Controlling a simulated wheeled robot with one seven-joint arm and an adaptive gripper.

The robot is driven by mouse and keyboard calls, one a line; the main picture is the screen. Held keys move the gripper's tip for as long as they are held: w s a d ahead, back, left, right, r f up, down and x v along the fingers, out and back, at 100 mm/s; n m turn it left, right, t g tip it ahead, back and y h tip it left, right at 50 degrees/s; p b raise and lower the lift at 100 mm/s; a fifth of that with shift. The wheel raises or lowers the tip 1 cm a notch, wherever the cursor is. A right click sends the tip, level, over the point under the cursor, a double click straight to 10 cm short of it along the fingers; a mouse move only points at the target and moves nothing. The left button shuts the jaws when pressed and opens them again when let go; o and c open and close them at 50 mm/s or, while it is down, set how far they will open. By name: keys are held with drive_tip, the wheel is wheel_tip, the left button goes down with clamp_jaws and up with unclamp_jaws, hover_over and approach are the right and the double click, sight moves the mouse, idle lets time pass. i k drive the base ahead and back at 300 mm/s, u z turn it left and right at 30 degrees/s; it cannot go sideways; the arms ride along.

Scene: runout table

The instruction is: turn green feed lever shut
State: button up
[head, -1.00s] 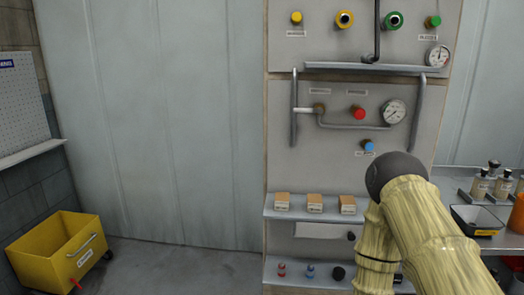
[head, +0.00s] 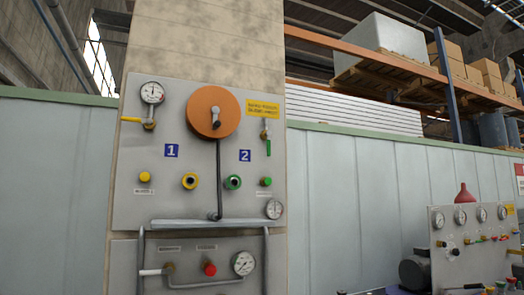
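The green lever (head: 268,147) is on the upper right of the upper grey panel (head: 128,195) in the head view. It hangs straight down from a small valve fitting, under a yellow label (head: 263,109). A yellow lever (head: 131,119) sticks out level to the left, under a gauge at the panel's upper left. A large orange disc (head: 198,111) with a dark crank is between the two levers. My gripper is not in view, and nothing of my arm shows.
A ledge and pipes (head: 190,224) stick out lower down. A second gauge panel (head: 474,250) stands at the right.

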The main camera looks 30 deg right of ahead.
sight(267, 133)
drive_tip(key=k, duration=1.3)
drive_tip(key=z, duration=0.75)
drive_tip(key=i, duration=1)
drive_tip(key=u, duration=0.05)
